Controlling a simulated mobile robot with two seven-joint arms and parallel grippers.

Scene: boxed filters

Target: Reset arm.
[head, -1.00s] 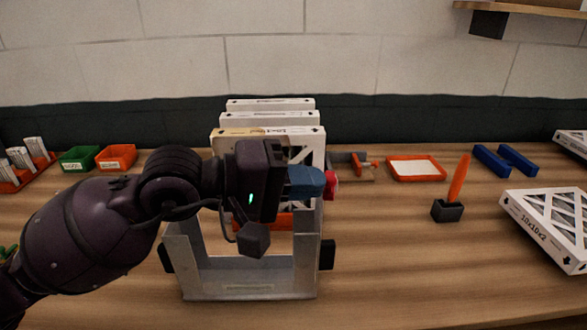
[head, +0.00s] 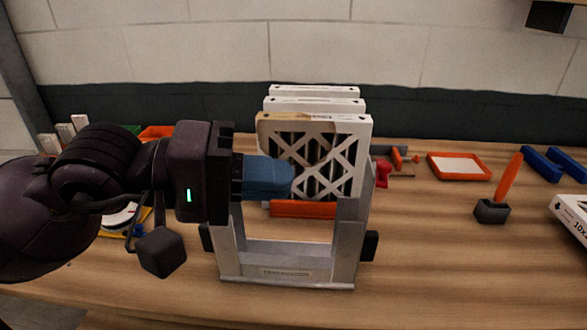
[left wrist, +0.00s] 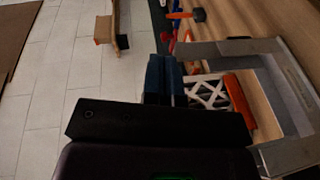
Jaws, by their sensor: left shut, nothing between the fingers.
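My left gripper (head: 290,178) comes in from the left in the head view, with blue fingers closed together and nothing between them. It is in front of the boxed filters (head: 314,150), which stand upright in a row in a grey metal frame (head: 348,235). The fingers hide part of the front filter's left side. In the left wrist view the blue fingers (left wrist: 165,80) show beside the filter (left wrist: 208,95) and the frame (left wrist: 298,100). I cannot tell whether they touch the filter. My right gripper is not in view.
An orange tray (head: 460,167), a dark holder with an orange handle (head: 492,211), blue blocks (head: 541,165) and a white filter box (head: 572,222) lie to the right. An orange bin (head: 157,132) is partly hidden behind my arm.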

